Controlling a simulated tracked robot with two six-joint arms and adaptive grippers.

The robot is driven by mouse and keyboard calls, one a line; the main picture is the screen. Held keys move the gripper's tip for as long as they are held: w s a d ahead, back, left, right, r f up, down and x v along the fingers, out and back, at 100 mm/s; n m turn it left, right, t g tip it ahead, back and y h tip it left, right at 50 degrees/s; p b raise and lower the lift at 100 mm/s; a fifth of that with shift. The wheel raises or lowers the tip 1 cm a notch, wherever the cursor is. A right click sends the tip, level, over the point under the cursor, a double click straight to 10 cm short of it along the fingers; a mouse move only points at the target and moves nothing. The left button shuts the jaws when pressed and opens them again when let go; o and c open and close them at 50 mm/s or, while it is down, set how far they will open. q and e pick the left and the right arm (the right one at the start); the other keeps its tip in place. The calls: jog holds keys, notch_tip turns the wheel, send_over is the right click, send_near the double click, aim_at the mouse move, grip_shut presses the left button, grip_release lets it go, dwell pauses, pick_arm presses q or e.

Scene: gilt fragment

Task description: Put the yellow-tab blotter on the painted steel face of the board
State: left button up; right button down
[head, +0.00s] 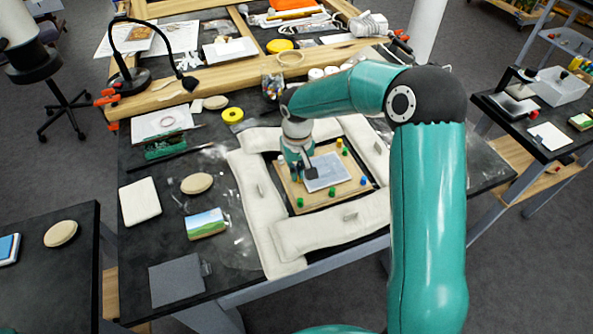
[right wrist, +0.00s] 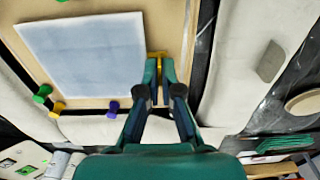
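The blotter (head: 326,171) is a pale blue-grey sheet over the tan face of the board (head: 292,190), near its middle. In the right wrist view the blotter (right wrist: 85,55) shows large, with a yellow tab (right wrist: 155,56) at its edge. My right gripper (right wrist: 159,72) has its fingertips close together around the tab; it also shows in the head view (head: 311,174), at the sheet's left edge. I cannot tell whether the sheet touches the face. My left gripper is not in view.
Green, yellow and blue pegs (head: 300,203) stand on the board around the sheet. Cream padded bolsters (head: 257,215) surround the board. A grey square (head: 176,281), a small landscape picture (head: 206,223) and a white pad (head: 140,201) lie to the left on the dark table.

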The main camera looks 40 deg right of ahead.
jog(key=shift+f, duration=0.25)
dwell(0.3)
jog(key=c, duration=1.2)
grip_release()
jog(key=shift+c, duration=0.2)
jog(key=shift+r, duration=0.1)
notch_tip(320, 180, up, 12)
jog(key=shift+s+f, duration=0.2)
